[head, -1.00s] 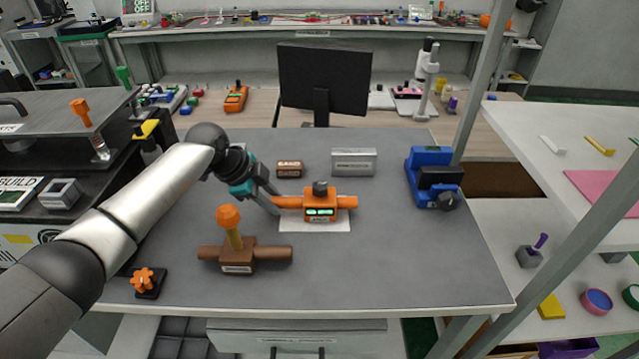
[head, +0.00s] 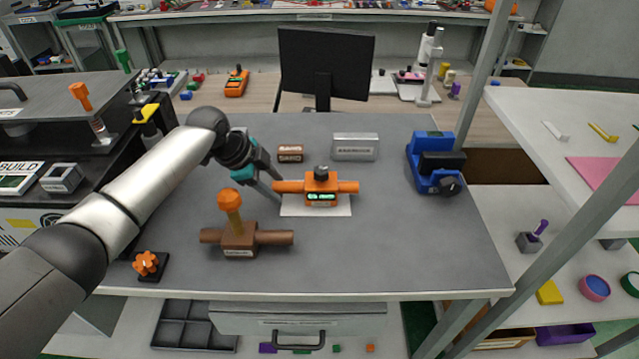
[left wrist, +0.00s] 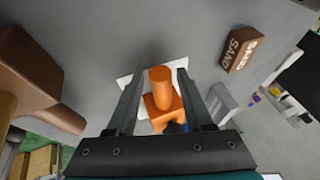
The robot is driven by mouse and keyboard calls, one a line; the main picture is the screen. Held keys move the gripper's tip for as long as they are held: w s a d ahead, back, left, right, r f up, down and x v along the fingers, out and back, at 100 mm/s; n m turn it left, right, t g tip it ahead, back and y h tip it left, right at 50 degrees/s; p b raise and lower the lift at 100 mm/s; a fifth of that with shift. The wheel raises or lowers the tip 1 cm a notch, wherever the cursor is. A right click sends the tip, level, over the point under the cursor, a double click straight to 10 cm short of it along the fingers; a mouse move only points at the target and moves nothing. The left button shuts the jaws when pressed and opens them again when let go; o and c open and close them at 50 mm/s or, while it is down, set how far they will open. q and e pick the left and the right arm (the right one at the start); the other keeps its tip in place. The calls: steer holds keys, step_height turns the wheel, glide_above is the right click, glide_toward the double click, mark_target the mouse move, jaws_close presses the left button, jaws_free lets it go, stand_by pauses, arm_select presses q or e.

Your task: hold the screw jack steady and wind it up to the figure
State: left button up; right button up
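The orange device with a black top knob and a lit green display, which I take for the screw jack (head: 321,188), stands on a white sheet (head: 316,210). Its bars stick out left and right; the display figures are too small to read. My left gripper (head: 274,191) is at the left bar's end. In the left wrist view my left gripper (left wrist: 160,100) is open, its fingers on either side of the orange bar (left wrist: 161,80), with a gap visible at each side. The jack's far side is partly hidden there. My right gripper is not in view.
A brown fixture with an orange-topped lever (head: 239,236) stands in front of the jack. A brown labelled block (head: 290,153) and a grey box (head: 354,147) are behind it. A blue device (head: 432,165) stands at right. The table's front right is clear.

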arm_select(q)
steer(key=shift+o, duration=1)
steer(key=shift+r, duration=0.1)
